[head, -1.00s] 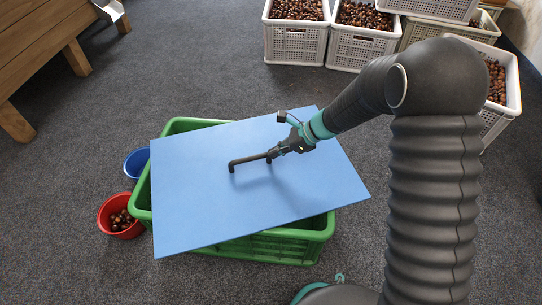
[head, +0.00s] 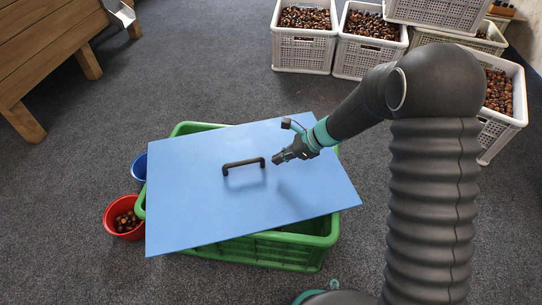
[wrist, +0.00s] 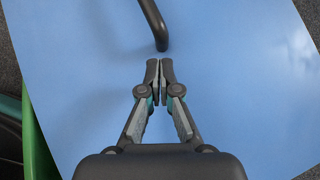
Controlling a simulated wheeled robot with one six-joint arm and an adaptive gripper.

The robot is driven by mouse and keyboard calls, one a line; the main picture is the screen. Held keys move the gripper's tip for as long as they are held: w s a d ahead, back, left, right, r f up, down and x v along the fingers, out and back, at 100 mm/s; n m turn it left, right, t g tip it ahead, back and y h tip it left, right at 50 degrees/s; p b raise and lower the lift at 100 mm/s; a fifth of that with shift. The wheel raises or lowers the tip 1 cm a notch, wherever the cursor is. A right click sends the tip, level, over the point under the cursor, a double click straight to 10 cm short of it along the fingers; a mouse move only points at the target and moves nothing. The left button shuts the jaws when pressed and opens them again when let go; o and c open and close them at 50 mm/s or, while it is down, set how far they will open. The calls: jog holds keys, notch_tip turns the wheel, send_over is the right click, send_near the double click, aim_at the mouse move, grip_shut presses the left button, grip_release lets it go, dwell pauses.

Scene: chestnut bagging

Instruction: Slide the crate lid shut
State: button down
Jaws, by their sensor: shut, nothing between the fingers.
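The flat blue lid (head: 200,205) lies askew over the green crate (head: 275,252). Its front-left corner overhangs the crate, and its right corner also sticks out past the rim. Crate rim shows at the back, left and front right. The lid's black bar handle (head: 243,163) stands near its middle; one end of it shows in the wrist view (wrist: 155,25). My gripper (head: 276,160) is just right of the handle, over the lid. In the wrist view its fingertips (wrist: 160,65) are together and empty, with a small gap between them and the handle's end.
A red bucket (head: 116,223) with chestnuts and a blue bucket (head: 139,168) stand close at the crate's left; the lid partly hides the blue one. White crates of chestnuts (head: 303,50) stand at the back. A wooden bench (head: 45,50) is at upper left. Carpet between is clear.

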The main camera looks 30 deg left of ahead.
jog(key=p+v, duration=0.1)
jog(key=v, duration=0.9)
jog(key=shift+w+d, duration=0.15)
jog(key=shift+d, duration=0.3)
jog(key=s+d+f+n, duration=0.1)
jog(key=s+d+n+h, duration=0.1)
jog(key=n, duration=0.1)
jog(key=s+d+f+n, duration=0.1)
jog(key=n, duration=0.1)
jog(key=shift+s+d+f+g+h, duration=0.2)
jog(key=shift+d+f+g+h, duration=0.1)
jog(key=shift+g+h, duration=0.1)
jog(key=s+d+r+n+t+h+p, duration=0.1)
jog(key=s+d+r+n+t+h, duration=0.1)
jog(key=s+d+r, duration=0.4)
jog(key=s+d+r+n+t+h+p, duration=0.2)
jog(key=s+d+r+n+t, duration=0.2)
jog(key=d+r, duration=0.8)
jog(key=s+d+r+n+t+h+p, duration=0.2)
jog(key=s+d+r+n+t, duration=0.1)
jog(key=s+d+r, duration=0.5)
jog(key=shift+d+r+h, duration=0.4)
jog(key=shift+d+r, duration=0.2)
jog(key=shift+d, duration=0.35)
